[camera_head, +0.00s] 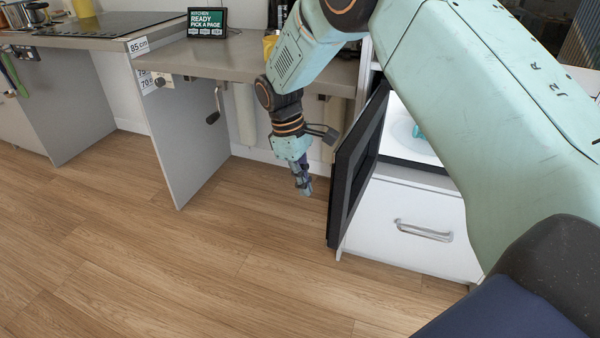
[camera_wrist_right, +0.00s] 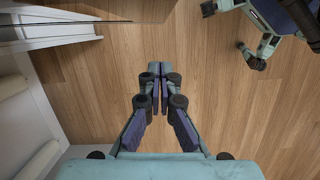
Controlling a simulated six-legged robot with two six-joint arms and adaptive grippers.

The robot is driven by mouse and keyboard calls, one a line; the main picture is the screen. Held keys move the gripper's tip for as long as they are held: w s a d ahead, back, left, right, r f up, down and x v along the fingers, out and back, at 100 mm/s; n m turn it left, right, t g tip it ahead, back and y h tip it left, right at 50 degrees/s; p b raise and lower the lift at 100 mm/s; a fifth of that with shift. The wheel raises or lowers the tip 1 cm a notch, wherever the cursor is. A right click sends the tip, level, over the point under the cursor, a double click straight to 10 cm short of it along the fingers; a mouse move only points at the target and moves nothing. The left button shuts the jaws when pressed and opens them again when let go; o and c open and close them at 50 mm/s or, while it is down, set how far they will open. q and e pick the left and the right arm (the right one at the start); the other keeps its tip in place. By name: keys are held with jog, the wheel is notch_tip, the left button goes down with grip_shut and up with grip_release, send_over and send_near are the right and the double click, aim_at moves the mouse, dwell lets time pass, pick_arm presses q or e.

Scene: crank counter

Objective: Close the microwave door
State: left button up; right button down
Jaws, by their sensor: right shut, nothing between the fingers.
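The microwave door (camera_head: 356,170) is a dark panel standing open in the head view, swung out from the microwave (camera_head: 408,135). The white inside of the microwave shows, with a small teal item (camera_head: 417,131) in it; my right arm hides much of the rest. My right gripper (camera_head: 306,190) hangs pointing down just left of the door, apart from it, above the floor. In the right wrist view the right gripper (camera_wrist_right: 158,72) has its fingers together with nothing between them. My left gripper does not show in the head view.
A white drawer with a metal handle (camera_head: 424,230) sits below the microwave. A grey counter (camera_head: 235,57) with a hand crank (camera_head: 214,105) and a small screen (camera_head: 207,23) is at the back left. The wooden floor (camera_head: 170,260) in front is clear.

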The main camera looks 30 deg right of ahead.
jog(key=shift+s+d+f+b, duration=0.1)
jog(key=shift+s+d+b, duration=0.15)
jog(key=shift+s+d, duration=0.45)
jog(key=shift+s+d+f+b, duration=0.1)
jog(key=shift+s+d+b, duration=0.15)
jog(key=shift+s+d, duration=0.45)
jog(key=shift+s+a+r, duration=0.1)
jog(key=shift+s+a, duration=0.05)
jog(key=shift+s, duration=0.2)
